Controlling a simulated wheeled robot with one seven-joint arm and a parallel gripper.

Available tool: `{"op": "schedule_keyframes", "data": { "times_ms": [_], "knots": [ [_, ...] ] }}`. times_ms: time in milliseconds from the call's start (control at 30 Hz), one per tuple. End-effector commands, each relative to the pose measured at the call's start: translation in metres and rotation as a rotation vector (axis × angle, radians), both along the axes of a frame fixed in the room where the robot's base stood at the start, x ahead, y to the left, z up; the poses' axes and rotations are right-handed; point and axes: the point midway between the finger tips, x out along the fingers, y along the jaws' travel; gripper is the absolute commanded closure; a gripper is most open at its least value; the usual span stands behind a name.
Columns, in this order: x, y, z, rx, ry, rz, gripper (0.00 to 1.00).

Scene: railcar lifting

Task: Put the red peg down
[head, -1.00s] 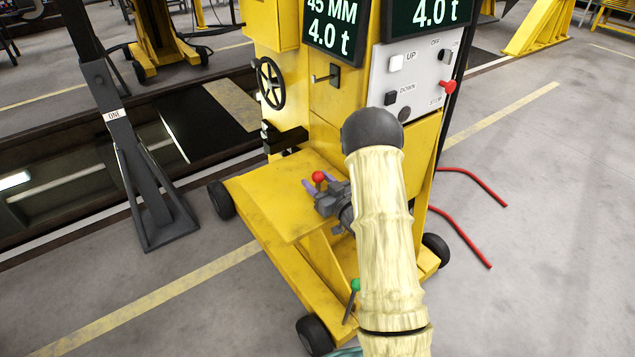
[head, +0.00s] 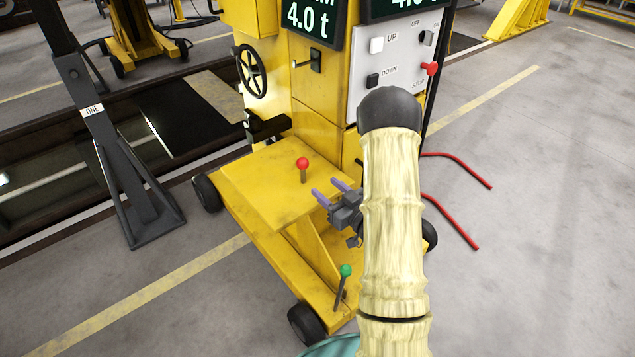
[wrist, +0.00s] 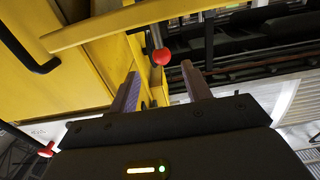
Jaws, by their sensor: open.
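The red peg (head: 303,166), a red ball on a short brown stem, stands upright on the yellow platform (head: 262,205) of the lifting jack in the head view. My gripper (head: 330,190) is open and empty, to the right of the peg and apart from it. In the wrist view the peg's red ball (wrist: 161,57) shows beyond the two spread fingers of my gripper (wrist: 165,88), with nothing between the fingertips.
Behind the platform are a black handwheel (head: 251,72) and a grey control panel (head: 390,70) with a red stop knob (head: 429,68). A green-topped lever (head: 345,272) stands low in front. A dark stand (head: 125,170) is at left, beside the pit.

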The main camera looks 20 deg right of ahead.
Motion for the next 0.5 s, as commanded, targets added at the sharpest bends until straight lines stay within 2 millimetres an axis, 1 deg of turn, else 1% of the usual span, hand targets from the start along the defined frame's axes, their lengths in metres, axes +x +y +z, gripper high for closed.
{"op": "schedule_keyframes", "data": {
  "times_ms": [33,133,500],
  "knots": [
    [-0.0045,-0.0017,-0.0006,0.001,0.001,-0.002,0.51],
    [-0.0088,-0.0026,0.0002,0.001,-0.001,0.000,0.51],
    [-0.0089,-0.0025,0.0005,0.001,-0.001,0.000,0.51]
  ]
}}
